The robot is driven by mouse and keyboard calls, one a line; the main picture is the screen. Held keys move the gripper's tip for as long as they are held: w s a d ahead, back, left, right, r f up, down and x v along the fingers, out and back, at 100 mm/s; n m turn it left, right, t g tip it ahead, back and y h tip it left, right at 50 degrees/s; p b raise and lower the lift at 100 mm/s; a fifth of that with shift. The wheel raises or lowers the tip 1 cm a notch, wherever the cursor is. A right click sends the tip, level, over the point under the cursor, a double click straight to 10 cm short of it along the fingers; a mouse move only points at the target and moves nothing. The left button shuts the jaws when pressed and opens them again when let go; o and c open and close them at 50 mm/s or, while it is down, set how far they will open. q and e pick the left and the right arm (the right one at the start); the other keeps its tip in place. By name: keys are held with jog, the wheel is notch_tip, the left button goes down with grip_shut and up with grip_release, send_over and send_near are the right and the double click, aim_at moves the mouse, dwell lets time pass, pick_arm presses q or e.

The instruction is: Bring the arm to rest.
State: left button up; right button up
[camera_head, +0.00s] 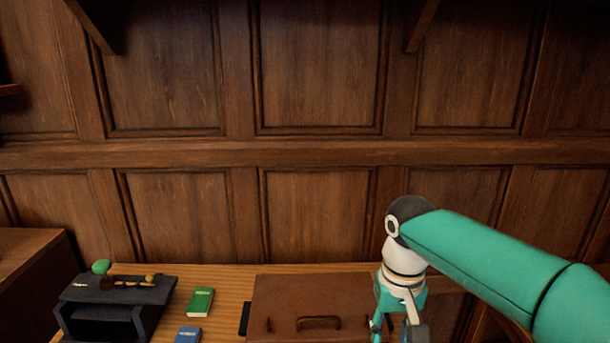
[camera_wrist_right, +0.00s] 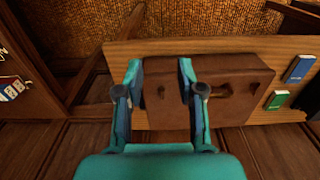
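My right arm comes in from the right in the head view. Its gripper (camera_head: 397,328) points down at the right edge of a brown case and is partly cut off by the frame's bottom edge. In the right wrist view the two fingers of this gripper (camera_wrist_right: 159,72) stand apart with nothing between them. The case lies beyond them in that view, and I cannot tell how far below the fingertips it is. My left gripper is in neither view.
The brown case (camera_head: 312,297), with a handle, lies on a wooden table (camera_head: 235,278). A green book (camera_head: 200,302) and a blue book (camera_head: 188,335) lie left of it. A dark tiered stand (camera_head: 118,291) with small items on top is farther left. A panelled wall (camera_head: 320,80) rises behind.

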notch_tip(320, 180, down, 23)
jog(key=s+a+y+p, duration=0.1)
jog(key=s+a+y, duration=0.2)
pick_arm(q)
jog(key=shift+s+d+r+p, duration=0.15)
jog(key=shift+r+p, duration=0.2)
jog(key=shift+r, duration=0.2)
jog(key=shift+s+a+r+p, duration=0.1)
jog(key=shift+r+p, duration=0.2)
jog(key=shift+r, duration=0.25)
pick_arm(e)
jog(key=s+f+m+y, duration=0.1)
jog(key=s+f+m, duration=0.1)
jog(key=s+f, duration=1.2)
jog(key=s+d, duration=0.1)
jog(key=s, duration=0.2)
jog(key=shift+t, duration=0.3)
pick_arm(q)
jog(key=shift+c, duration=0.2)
pick_arm(e)
jog(key=shift+a+f, duration=0.1)
